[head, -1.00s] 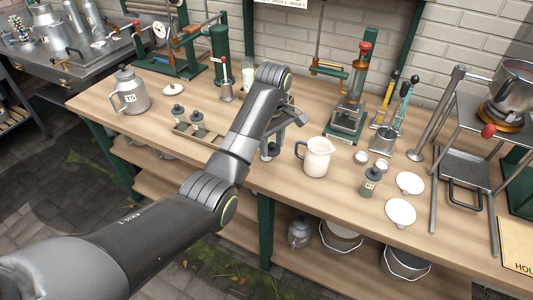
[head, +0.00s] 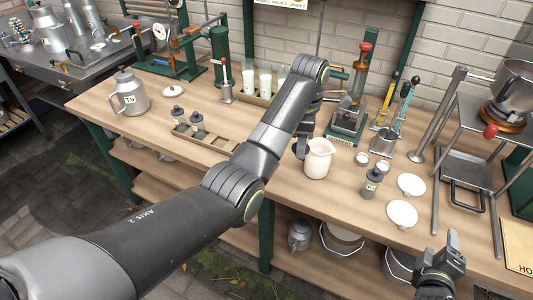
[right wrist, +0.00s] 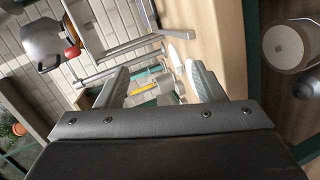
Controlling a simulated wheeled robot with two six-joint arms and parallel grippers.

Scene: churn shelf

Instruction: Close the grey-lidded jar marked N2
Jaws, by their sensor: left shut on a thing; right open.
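A small grey jar with a dark knobbed top (head: 371,184) stands on the bench to the right of the cream jug (head: 318,160). Two similar jars, one at the left (head: 178,115) and one at the right (head: 198,121), stand at the wooden rack. Their marks are too small to read, so I cannot tell which is N2. My left gripper (head: 304,142) is shut just behind and left of the jug; what it holds is mostly hidden. My right gripper (head: 446,250) is open and empty at the bench's front edge; its spread fingers show in the right wrist view (right wrist: 160,85).
Two white discs (head: 411,184) (head: 402,213) lie right of the grey jar, and small white pots (head: 361,159) stand behind it. A metal stand (head: 464,165) is at the right. My left arm crosses above the bench.

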